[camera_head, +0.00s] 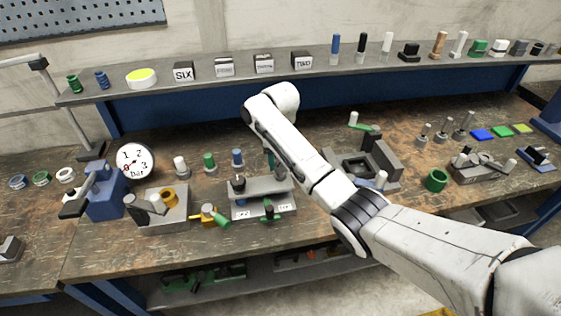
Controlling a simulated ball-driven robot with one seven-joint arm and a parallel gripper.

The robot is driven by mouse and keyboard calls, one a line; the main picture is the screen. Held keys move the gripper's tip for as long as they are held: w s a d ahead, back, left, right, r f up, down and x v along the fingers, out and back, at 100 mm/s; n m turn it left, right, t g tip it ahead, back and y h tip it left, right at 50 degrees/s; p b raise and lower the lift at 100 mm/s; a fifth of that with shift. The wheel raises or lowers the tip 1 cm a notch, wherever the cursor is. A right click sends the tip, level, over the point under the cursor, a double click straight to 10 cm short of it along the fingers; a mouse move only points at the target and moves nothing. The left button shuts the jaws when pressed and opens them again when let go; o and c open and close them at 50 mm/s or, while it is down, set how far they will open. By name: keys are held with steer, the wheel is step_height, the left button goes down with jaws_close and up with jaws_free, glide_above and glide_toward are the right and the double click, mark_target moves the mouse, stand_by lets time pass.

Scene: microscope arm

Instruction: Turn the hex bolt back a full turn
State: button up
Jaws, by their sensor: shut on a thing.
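My arm reaches in from the lower right, and its wrist bends down over a grey two-level fixture (249,211). My gripper (272,165) is partly hidden behind the arm; its dark fingers point down at the back right of the fixture's upper plate. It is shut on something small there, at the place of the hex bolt. The bolt is too small and too covered to make out. A round black knob (238,183) stands at the plate's left end, apart from the gripper. A green handle (269,209) is at the fixture's front.
A dark grey box fixture (366,164) stands right, behind my arm.

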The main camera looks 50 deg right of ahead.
mark_target(279, 163)
steer(key=n, duration=0.1)
steer(key=f+n, duration=0.1)
steer(key=shift+s+a+f+n, duration=0.1)
steer(key=shift+s+n, duration=0.1)
steer(key=shift+n, duration=0.2)
steer(key=shift+f+n+b, duration=0.1)
steer(key=shift+n+b, duration=0.6)
steer(key=shift+n, duration=0.5)
steer(key=shift+n+b, duration=0.8)
steer(key=shift+n, duration=0.2)
steer(key=shift+a, duration=0.1)
steer(key=o, duration=0.8)
steer(key=shift+o, duration=1.3)
steer(key=shift+w, duration=0.2)
step_height(279, 163, up, 11)
steer(key=shift+p, duration=0.35)
